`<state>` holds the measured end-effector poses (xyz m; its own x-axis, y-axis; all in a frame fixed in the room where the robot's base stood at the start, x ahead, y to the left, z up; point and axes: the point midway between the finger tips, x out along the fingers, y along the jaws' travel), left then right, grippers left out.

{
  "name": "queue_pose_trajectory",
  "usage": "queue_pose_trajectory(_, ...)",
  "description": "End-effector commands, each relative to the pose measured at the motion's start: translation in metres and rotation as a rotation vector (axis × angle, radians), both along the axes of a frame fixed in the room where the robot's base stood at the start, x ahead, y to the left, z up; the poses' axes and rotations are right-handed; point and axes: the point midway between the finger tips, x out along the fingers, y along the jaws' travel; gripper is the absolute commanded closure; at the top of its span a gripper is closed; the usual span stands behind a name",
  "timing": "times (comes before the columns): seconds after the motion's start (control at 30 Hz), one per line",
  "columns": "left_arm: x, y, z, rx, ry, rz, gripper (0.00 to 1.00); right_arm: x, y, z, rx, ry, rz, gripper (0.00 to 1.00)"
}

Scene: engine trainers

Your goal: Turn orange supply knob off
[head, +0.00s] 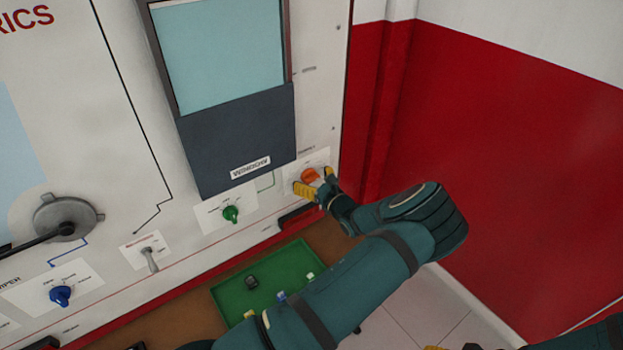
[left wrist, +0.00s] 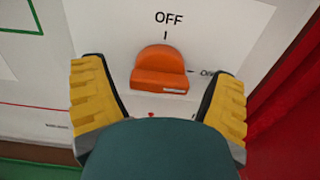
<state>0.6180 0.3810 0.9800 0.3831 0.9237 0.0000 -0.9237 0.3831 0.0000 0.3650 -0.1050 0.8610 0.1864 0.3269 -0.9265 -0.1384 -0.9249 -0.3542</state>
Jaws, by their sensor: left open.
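The orange supply knob (head: 309,174) sits low on the right end of the white panel. In the left wrist view the knob (left wrist: 160,68) shows close up, with OFF printed above it and ON to its right. A short white mark is on its lower face; which label it points to is hard to tell. My left gripper (head: 315,183) is open in front of the knob, with one yellow finger on each side. In the wrist view there are gaps between both fingers and the knob. Only a sliver of my right gripper (head: 436,348) shows at the bottom edge.
A green knob (head: 231,214), a metal toggle switch (head: 150,260) and a blue knob (head: 60,295) are further left on the panel. A green tray (head: 226,294) with small parts lies below my left arm. A red wall (head: 540,170) stands close on the right.

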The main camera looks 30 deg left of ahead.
Motion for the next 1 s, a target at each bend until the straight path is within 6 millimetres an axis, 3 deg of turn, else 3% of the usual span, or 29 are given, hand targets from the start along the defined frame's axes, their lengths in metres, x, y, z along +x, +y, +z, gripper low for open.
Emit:
queue_pose_trajectory(0.3, 0.0008, 0.0029, -0.0001, 0.0, 0.0, 0.001, 0.14, 0.0, 0.0, 0.0001, 0.0, 0.0, 0.0, 0.53)
queue_pose_trajectory(0.33, 0.0007, 0.0028, -0.0001, 0.0, 0.0, 0.001, 0.18, 0.0, 0.0, 0.0001, 0.0, 0.0, 0.0, 0.53)
queue_pose_trajectory(0.5, 0.0008, 0.0027, -0.0001, 0.0, 0.0, 0.001, 0.78, 0.0, 0.0, 0.0001, 0.0, 0.0, 0.0, 0.53)
queue_pose_trajectory(0.53, 0.0007, 0.0027, -0.0001, 0.0, 0.0, 0.001, 0.83, 0.0, 0.0, 0.0, 0.0, 0.0, 0.0, 0.53)
queue_pose_trajectory(1.0, 0.0008, 0.0027, -0.0005, -0.035, -0.083, 0.001, 0.83, 0.0, 0.0001, -0.004, -0.001, 0.0, 0.0, 0.53)
